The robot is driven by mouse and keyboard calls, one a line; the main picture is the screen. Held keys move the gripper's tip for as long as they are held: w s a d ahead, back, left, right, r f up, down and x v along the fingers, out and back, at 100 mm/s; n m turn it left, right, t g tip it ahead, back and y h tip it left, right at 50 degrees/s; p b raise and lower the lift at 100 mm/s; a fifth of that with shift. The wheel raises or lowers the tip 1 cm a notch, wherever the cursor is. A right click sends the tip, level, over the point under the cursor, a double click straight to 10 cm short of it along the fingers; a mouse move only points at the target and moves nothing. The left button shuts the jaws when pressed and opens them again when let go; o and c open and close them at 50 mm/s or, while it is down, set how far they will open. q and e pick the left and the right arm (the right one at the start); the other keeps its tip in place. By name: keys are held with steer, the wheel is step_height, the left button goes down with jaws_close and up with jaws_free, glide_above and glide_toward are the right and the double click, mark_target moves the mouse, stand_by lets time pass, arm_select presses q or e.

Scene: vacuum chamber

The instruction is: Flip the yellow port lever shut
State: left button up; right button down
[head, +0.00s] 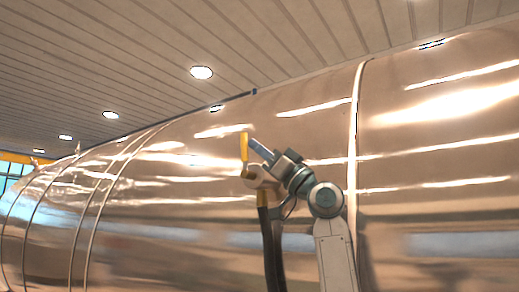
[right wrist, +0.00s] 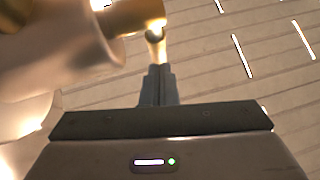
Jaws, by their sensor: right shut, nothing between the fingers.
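The yellow port lever (head: 244,147) stands upright above a port fitting (head: 250,174) on the side of the copper-coloured chamber (head: 200,215). My right gripper (head: 253,142) is shut and empty, with its tips just right of the lever's upper part. I cannot tell whether they touch it. In the right wrist view the shut fingers (right wrist: 159,72) point at a pale yellowish stem (right wrist: 156,47), likely the lever. It joins a brass cylinder (right wrist: 135,17) beside a blurred pale port body (right wrist: 65,48). My left gripper is not in view.
A dark hose (head: 271,245) hangs from a brass connector below the port, left of my right arm. A raised seam band (head: 353,130) circles the chamber to the right. The space left of the lever looks clear, with the curved chamber wall behind.

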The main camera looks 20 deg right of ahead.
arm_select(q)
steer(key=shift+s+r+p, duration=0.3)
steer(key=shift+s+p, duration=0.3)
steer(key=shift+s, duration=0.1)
arm_select(e)
steer(key=shift+w+r+h, duration=0.1)
steer(key=shift+r+h, duration=0.15)
steer(key=shift+h, duration=0.25)
